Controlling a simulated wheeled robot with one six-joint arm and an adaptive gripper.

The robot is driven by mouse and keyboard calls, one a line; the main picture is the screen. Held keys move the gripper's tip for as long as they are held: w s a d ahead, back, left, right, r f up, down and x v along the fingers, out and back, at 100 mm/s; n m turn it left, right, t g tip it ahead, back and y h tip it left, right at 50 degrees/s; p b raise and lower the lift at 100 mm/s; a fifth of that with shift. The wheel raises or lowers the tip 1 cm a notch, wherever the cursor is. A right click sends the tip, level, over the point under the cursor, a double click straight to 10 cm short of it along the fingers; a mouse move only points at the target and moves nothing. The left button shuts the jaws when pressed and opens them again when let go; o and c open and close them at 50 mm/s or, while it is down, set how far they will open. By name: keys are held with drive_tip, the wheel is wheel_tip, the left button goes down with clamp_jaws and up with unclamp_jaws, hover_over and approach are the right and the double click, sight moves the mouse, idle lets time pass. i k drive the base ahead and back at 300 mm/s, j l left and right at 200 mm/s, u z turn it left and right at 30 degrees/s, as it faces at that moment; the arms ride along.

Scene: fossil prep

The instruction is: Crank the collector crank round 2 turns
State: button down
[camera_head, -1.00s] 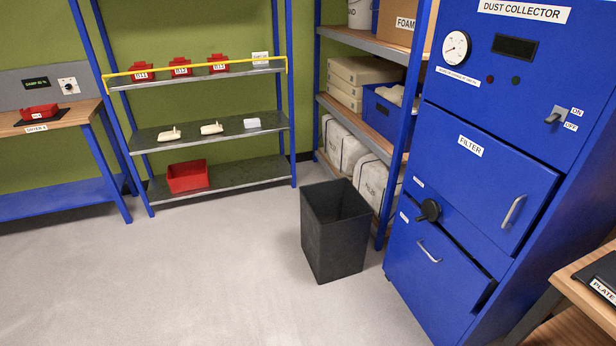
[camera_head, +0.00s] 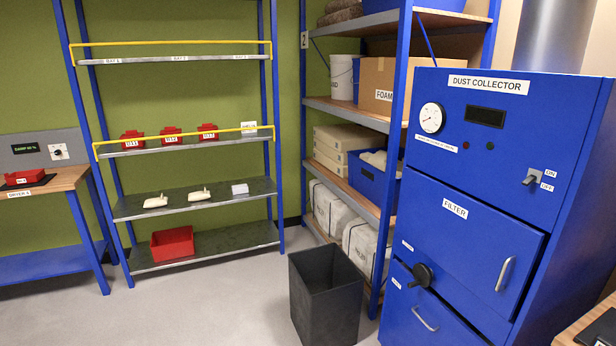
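The blue dust collector (camera_head: 560,180) stands at the right of the head view. The collector crank (camera_head: 421,275) is a black round hub with a short handle on its front, left of and below the filter door (camera_head: 470,230). The bottom drawer (camera_head: 405,318) below the crank has a metal handle and is partly cut off by the lower picture edge. A gauge, a dark display and an ON/OFF switch (camera_head: 532,178) sit on the upper panel. My gripper is not in view, and nothing touches the crank.
A black open bin (camera_head: 326,300) stands on the floor just left of the collector. A storage shelf with boxes (camera_head: 350,110) stands behind it. A blue rack (camera_head: 190,208) with red trays is at the back left. The grey floor (camera_head: 215,310) at front left is clear.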

sight(422, 275)
drive_tip(key=i+j, duration=0.3)
drive_tip(key=i, duration=0.2)
drive_tip(key=i+j, duration=0.3)
drive_tip(key=i, duration=0.2)
drive_tip(key=i+j+z, duration=0.1)
drive_tip(key=i+j, duration=0.15)
drive_tip(key=i, duration=0.2)
drive_tip(key=i+j, duration=0.35)
drive_tip(key=i, duration=0.15)
